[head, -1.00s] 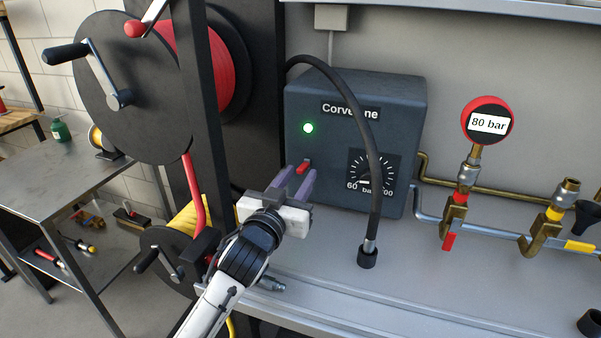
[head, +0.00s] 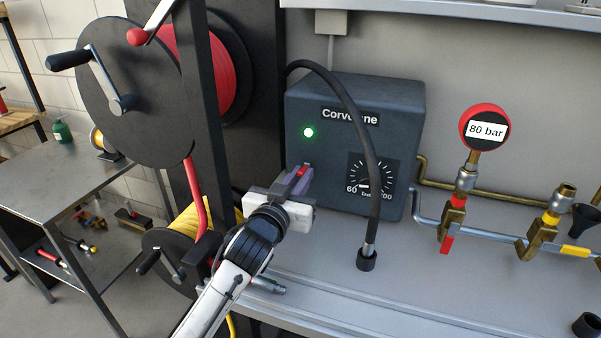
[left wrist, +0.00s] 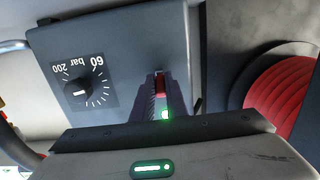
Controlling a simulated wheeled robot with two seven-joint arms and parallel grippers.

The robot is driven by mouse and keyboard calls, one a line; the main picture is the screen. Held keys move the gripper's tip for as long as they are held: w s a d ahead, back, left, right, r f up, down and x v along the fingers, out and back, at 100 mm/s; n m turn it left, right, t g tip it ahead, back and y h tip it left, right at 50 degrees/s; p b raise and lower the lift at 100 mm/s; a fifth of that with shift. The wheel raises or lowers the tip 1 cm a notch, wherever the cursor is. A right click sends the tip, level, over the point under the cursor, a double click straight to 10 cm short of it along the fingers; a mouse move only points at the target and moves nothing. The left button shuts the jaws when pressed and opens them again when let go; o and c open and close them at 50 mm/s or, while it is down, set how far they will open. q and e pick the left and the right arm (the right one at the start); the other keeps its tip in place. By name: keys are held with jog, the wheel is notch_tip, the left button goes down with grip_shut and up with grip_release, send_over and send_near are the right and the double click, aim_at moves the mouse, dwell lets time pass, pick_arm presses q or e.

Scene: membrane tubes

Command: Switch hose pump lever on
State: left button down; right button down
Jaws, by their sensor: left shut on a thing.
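The hose pump is a dark grey box (head: 330,100) marked "Corvenne" on the bench against the wall. Its small red lever (head: 303,171) is on the front face at the lower left, below a lit green lamp (head: 308,132). My left gripper (head: 300,178) is at the front of the box with its purple fingers shut on the lever. In the left wrist view the red lever (left wrist: 160,86) shows between the two fingers, partly hidden by them. The pump's dial (head: 373,180) is right of the lever. My right gripper is not in view.
A black hose (head: 372,130) arches in front of the box down to the bench (head: 320,255). Hose reels (head: 130,90) and a dark post stand at left. Brass valves (head: 453,222) and a gauge reading 80 bar (head: 485,130) are at right.

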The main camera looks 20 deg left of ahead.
pick_arm(q)
jog(key=shift+r+g+p, duration=0.4)
jog(key=shift+r+p, duration=0.3)
jog(key=shift+p, duration=0.1)
jog(key=shift+w+f+g, duration=0.1)
jog(key=shift+f+g, duration=0.05)
jog(key=shift+g, duration=0.15)
jog(key=shift+g+b, duration=0.3)
jog(key=shift+g, duration=0.8)
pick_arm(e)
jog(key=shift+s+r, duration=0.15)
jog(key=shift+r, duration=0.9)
pick_arm(q)
jog(key=shift+r, duration=0.2)
jog(key=c, duration=1.8)
grip_release()
jog(key=shift+o, duration=0.2)
jog(key=v, duration=1)
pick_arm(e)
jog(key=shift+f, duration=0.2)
pick_arm(q)
jog(key=shift+f, duration=0.1)
